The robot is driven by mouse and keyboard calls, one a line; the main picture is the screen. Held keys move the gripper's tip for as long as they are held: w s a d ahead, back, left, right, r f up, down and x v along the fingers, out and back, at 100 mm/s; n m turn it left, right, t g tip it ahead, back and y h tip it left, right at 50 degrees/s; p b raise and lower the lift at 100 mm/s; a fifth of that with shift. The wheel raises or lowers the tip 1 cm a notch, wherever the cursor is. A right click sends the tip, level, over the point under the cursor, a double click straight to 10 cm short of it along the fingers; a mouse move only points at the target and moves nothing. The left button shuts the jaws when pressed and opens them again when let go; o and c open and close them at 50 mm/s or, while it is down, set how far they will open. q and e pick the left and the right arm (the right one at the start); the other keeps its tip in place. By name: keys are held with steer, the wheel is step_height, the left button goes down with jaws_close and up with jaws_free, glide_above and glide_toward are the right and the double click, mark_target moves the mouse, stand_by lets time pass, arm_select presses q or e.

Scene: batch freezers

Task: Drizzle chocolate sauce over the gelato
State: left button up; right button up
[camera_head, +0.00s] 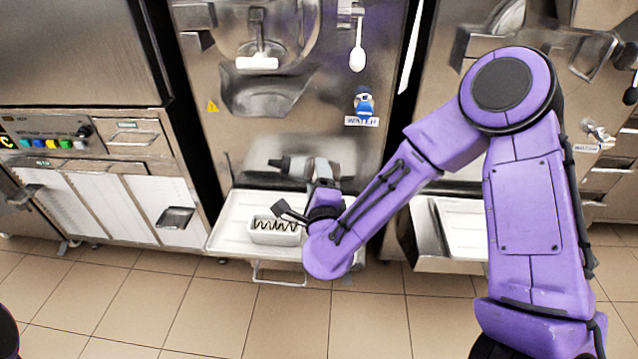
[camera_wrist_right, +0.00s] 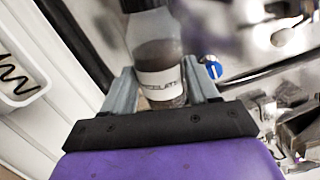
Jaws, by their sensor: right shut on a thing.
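A small white tub of gelato (camera_head: 274,237) stands on the white shelf tray (camera_head: 228,222) of the middle machine. A dark zigzag of sauce lies on its pale top, and part of it shows at the left of the right wrist view (camera_wrist_right: 14,82). My right gripper (camera_head: 322,172) is above and to the right of the tub. It is shut on the sauce bottle (camera_wrist_right: 158,62), which has a white label and is held between both fingers in the wrist view. In the head view the bottle (camera_head: 290,163) lies tilted nearly level, its nozzle to the left. My left gripper is out of view.
The middle freezer's steel front (camera_head: 290,110) rises close behind the bottle. Another tray (camera_head: 462,226) sits at the right. The tiled floor (camera_head: 200,310) in front is clear.

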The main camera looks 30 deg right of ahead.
steer(key=shift+r+m, duration=0.55)
steer(key=shift+m, duration=0.35)
steer(key=shift+r+m+b, duration=0.15)
steer(key=shift+r+m, duration=0.5)
steer(key=shift+m, duration=0.5)
steer(key=shift+r+m+b, duration=0.15)
steer(key=shift+r+m, duration=0.5)
steer(key=shift+m, duration=0.5)
step_height(320, 180, up, 2)
steer(key=m+b, duration=0.5)
steer(key=m, duration=0.3)
